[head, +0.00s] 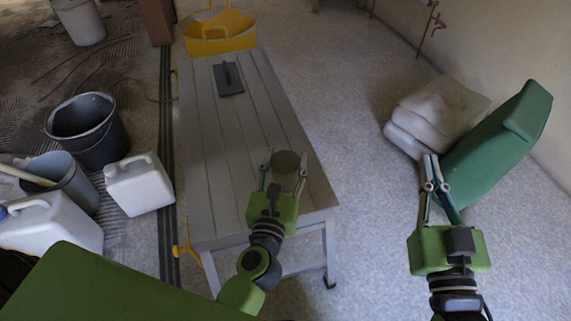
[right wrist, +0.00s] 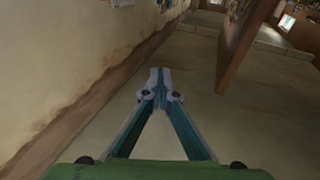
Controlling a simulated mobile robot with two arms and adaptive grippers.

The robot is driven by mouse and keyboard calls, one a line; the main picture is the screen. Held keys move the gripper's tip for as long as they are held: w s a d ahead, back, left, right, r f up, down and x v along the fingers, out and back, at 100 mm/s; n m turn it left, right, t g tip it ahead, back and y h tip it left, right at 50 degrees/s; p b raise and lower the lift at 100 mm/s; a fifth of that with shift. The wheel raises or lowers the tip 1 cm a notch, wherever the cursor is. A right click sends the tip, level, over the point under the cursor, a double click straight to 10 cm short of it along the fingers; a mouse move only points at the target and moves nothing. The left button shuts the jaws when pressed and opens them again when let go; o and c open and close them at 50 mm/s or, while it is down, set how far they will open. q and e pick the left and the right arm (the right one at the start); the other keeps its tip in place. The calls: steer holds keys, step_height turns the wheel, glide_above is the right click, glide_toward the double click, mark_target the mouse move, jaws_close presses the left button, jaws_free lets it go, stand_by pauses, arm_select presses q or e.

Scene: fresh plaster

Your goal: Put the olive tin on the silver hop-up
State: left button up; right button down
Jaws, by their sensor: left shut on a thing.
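The olive tin (head: 286,161) is a dark olive, round-topped tin between the fingers of my left gripper (head: 285,163). My left gripper is shut on it, over the near end of the silver hop-up (head: 225,140). The hop-up is a long grey planked platform on legs. I cannot tell whether the tin's base touches the planks. My right gripper (head: 429,170) is to the right of the hop-up, over the floor, with its fingers shut and empty. Its closed fingertips also show in the right wrist view (right wrist: 159,76).
A dark trowel-like tool (head: 228,80) lies on the hop-up's far half. A yellow tub (head: 217,42) stands beyond its far end. Buckets (head: 88,135) and white canisters (head: 139,185) stand at left. Pale sacks (head: 435,112) lie at right. Floor between hop-up and sacks is clear.

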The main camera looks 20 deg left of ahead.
steer(key=shift+s+r+t, duration=0.1)
steer(key=shift+r+t, duration=0.2)
steer(key=shift+r, duration=0.2)
arm_select(q)
steer(key=shift+f, duration=0.15)
steer(key=o, duration=1.3)
arm_select(e)
steer(key=shift+s+r, duration=0.1)
steer(key=shift+r, duration=0.35)
arm_select(q)
steer(key=shift+o, duration=0.2)
